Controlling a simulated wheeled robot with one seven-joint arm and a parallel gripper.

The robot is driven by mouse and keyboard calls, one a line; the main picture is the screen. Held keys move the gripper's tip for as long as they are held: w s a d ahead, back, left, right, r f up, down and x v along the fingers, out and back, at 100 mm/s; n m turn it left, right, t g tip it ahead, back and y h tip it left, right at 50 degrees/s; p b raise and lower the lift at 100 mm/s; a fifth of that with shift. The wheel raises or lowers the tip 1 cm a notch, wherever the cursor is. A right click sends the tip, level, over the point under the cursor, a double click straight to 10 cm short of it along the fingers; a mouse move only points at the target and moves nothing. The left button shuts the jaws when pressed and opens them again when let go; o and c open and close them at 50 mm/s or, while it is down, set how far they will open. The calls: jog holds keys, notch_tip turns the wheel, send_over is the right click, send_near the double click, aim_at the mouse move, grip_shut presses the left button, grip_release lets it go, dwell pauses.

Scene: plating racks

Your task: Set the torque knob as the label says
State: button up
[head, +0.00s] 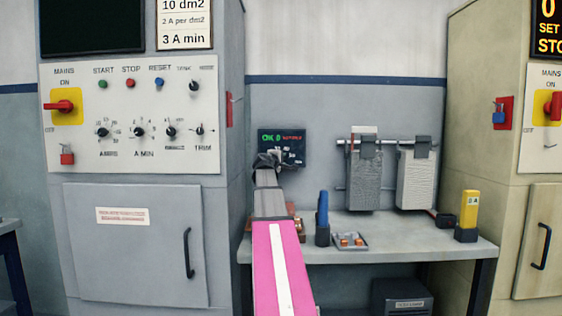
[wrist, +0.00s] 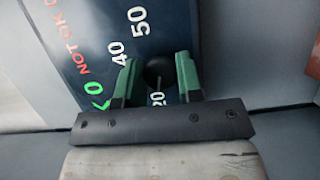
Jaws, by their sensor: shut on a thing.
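The torque knob (wrist: 158,71) is a small round black knob on a dark blue panel (wrist: 97,35). My gripper (wrist: 157,78) has its two green fingers on either side of it, shut on it. A thin pale line runs down from the knob, close to the printed 20; 40 and 50 show at upper left. The panel also carries green "OK 0" and red "NOT OK" text. In the head view my gripper (head: 267,160) covers the lower left of this panel (head: 296,136), hiding the knob. I cannot make out a torque label.
The bench (head: 400,238) holds a blue-handled tool (head: 322,215), a small tray (head: 350,241) and a yellow device (head: 469,210). Grey racks (head: 364,180) hang behind. A control cabinet (head: 130,120) stands left, with a sign (head: 184,22) reading "10 dm2, 2 A per dm2, 3 A min".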

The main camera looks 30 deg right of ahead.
jog(key=m+y, duration=0.1)
jog(key=m, duration=0.2)
jog(key=m+y, duration=0.2)
jog(key=m, duration=0.2)
jog(key=shift+r+y, duration=0.1)
jog(key=shift+y, duration=0.2)
jog(key=shift+m, duration=0.3)
dwell(0.4)
jog(key=o, duration=0.9)
jog(key=shift+s, duration=0.1)
jog(key=v, duration=1)
jog(key=shift+s+a+r, duration=0.15)
jog(key=shift+a+r, duration=0.05)
jog(key=shift+r, duration=0.1)
